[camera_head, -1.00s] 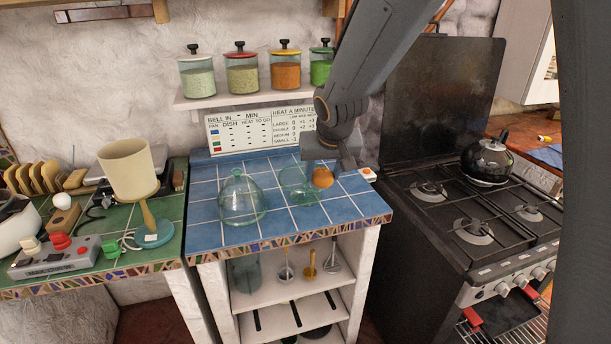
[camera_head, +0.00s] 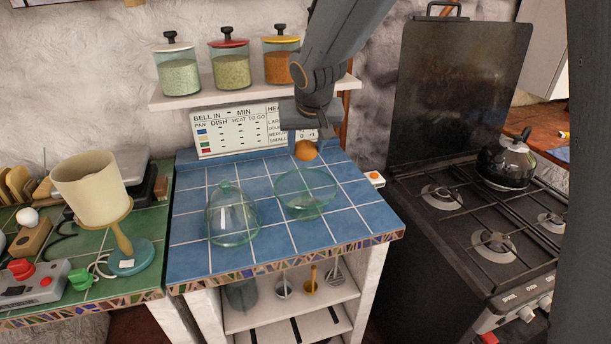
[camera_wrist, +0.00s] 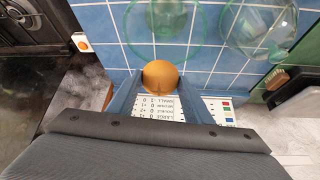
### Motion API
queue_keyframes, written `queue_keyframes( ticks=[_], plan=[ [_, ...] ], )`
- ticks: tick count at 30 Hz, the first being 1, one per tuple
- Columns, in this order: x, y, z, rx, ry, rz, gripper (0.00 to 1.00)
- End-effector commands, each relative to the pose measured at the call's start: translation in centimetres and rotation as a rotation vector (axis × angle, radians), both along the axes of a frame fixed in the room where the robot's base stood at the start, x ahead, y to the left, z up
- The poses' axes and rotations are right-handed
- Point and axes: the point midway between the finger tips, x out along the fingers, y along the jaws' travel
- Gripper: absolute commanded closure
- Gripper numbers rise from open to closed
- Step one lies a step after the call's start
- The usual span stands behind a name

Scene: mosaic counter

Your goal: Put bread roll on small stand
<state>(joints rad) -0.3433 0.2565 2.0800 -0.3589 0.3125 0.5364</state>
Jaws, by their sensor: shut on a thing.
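The orange-brown bread roll (camera_head: 306,150) is held between the fingers of my gripper (camera_head: 305,138), above the rear of the blue tiled counter. In the wrist view the roll (camera_wrist: 163,75) shows between the fingertips of my gripper (camera_wrist: 162,90), with tiles beyond it. A clear greenish glass piece (camera_head: 306,192), round and wide-rimmed, stands on the tiles in front of the roll; it looks like the small stand, but I cannot be sure. It also shows in the wrist view (camera_wrist: 170,40). The roll is apart from it.
A glass bell (camera_head: 233,215) stands left of the glass piece. A chart (camera_head: 240,130) and a jar shelf (camera_head: 255,92) are behind the counter. The stove (camera_head: 480,215) with a kettle is right. The counter's front right tiles are clear.

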Motion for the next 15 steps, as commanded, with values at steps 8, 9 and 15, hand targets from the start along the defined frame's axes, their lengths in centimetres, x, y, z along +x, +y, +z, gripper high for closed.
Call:
queue_keyframes(
  ticks=[8,9,15],
  plan=[
    [0.0,0.0,-4.3,0.0,0.002,0.001,0.77],
    [0.0,0.0,-4.6,0.001,0.001,0.001,0.77],
    [-0.1,0.0,-7.2,0.0,0.003,0.002,0.77]
  ],
)
